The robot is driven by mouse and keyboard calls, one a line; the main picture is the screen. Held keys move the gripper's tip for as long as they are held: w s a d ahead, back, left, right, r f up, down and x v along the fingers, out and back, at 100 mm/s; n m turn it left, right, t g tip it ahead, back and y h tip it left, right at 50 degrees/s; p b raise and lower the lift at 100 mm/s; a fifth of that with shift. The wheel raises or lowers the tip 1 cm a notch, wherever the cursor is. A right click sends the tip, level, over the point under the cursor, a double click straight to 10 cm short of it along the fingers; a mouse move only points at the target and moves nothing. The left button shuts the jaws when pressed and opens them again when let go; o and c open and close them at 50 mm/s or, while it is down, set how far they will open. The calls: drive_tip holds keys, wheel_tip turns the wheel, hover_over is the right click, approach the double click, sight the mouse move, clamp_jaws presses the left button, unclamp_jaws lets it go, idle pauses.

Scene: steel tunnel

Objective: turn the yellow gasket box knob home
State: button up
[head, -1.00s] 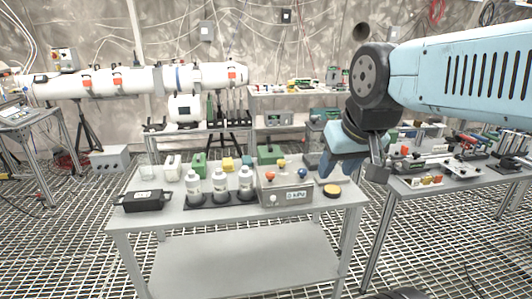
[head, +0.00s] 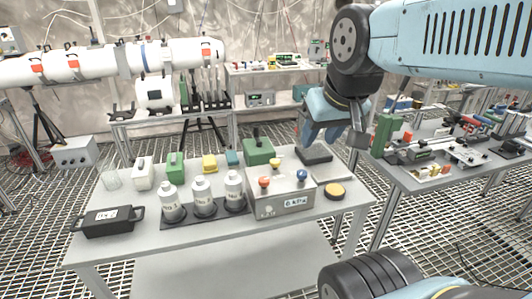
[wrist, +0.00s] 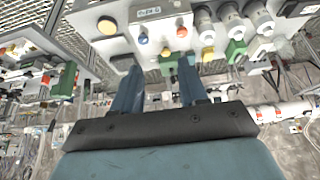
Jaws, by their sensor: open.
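A light grey box (head: 283,203) with a small label on its front stands near the right end of the front table. It carries an orange-red knob (head: 264,182), a blue knob (head: 302,175) and, behind them, a small yellow knob (head: 274,162). In the wrist view the box (wrist: 150,14) is at the top, with the yellow knob (wrist: 165,52) between and just beyond my fingertips. My gripper (head: 322,140) is open and empty, above and behind the box, to its right. It touches no knob. The turn position of the yellow knob is too small to tell.
Several white bottles (head: 203,199) stand left of the box. Green blocks (head: 258,151) and a yellow block (head: 209,163) stand behind. A yellow-topped disc (head: 335,190) lies right of the box. A black case (head: 108,221) is at the left. A cluttered table (head: 430,170) stands right.

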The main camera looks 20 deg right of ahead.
drive_tip(key=o, duration=0.3)
drive_tip(key=shift+w+r, duration=0.1)
drive_tip(key=shift+w, duration=0.2)
drive_tip(key=shift+o, duration=0.4)
drive_tip(key=w+n+g, duration=0.2)
drive_tip(key=w+n, duration=0.3)
drive_tip(key=w, duration=0.7)
drive_tip(key=shift+w+f+n+g, duration=0.3)
drive_tip(key=shift+w+f, duration=0.05)
drive_tip(key=shift+f, duration=0.05)
drive_tip(key=n+g, duration=0.3)
drive_tip(key=n, duration=0.3)
hover_over(274, 160)
wheel_tip(274, 160, down, 10)
drive_tip(key=r, duration=0.1)
wheel_tip(274, 160, down, 14)
drive_tip(key=shift+s+r, duration=0.15)
drive_tip(key=shift+r, duration=0.1)
